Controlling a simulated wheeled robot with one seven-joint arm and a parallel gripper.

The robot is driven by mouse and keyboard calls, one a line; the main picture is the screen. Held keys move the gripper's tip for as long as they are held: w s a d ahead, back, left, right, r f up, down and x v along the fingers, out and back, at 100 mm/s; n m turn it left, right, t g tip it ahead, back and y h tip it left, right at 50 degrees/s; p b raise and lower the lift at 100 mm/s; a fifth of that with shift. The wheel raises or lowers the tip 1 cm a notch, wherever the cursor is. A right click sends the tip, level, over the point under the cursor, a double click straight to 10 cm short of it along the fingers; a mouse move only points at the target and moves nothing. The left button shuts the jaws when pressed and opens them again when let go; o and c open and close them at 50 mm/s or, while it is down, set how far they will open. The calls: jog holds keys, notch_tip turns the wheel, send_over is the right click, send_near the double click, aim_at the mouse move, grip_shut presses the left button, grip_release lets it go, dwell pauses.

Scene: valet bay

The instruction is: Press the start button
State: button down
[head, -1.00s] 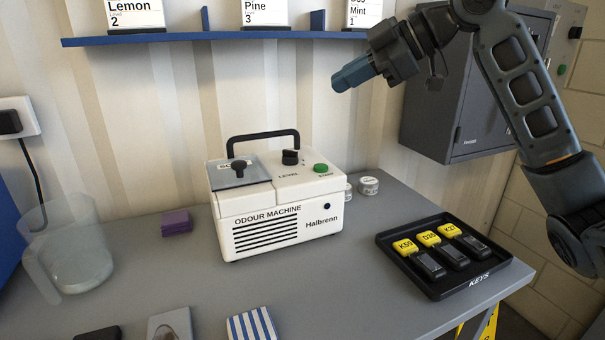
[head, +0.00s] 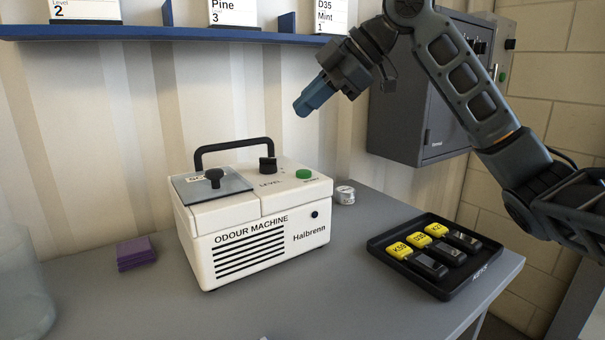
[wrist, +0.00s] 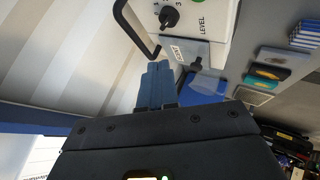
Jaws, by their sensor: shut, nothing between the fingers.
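The odour machine (head: 262,222) is a white box labelled "Halbrenn" on the grey table. Its green start button (head: 304,174) is on the top face at the right, beside the black level knob (head: 268,164). My gripper (head: 301,111) is shut and empty, in the air above the machine, tilted down to the left. A clear gap separates its blue fingertips from the green button. In the wrist view my fingers (wrist: 156,84) point at the machine's top, where the level knob (wrist: 169,17) and black handle (wrist: 136,28) show. The green button is not visible in that view.
A black key tray (head: 376,247) with yellow-tagged keys is at the right of the table. A small round tin (head: 345,195) stands behind the machine. Purple cloths (head: 136,253) lie at left. A blue shelf (head: 200,34) and a grey cabinet (head: 408,130) are on the wall behind.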

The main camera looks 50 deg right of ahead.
aim_at(309, 173)
jog(key=shift+f+b, duration=3.15)
jog(key=shift+f, duration=1.15)
jog(key=shift+f, duration=0.15)
jog(key=shift+f, duration=0.25)
jog(key=shift+f+b, duration=0.4)
jog(key=shift+f, duration=0.05)
jog(key=shift+r, duration=0.2)
jog(key=shift+r+p, duration=0.7)
jog(key=shift+p, duration=0.1)
jog(key=shift+r+p, duration=2)
jog(key=shift+r, duration=0.5)
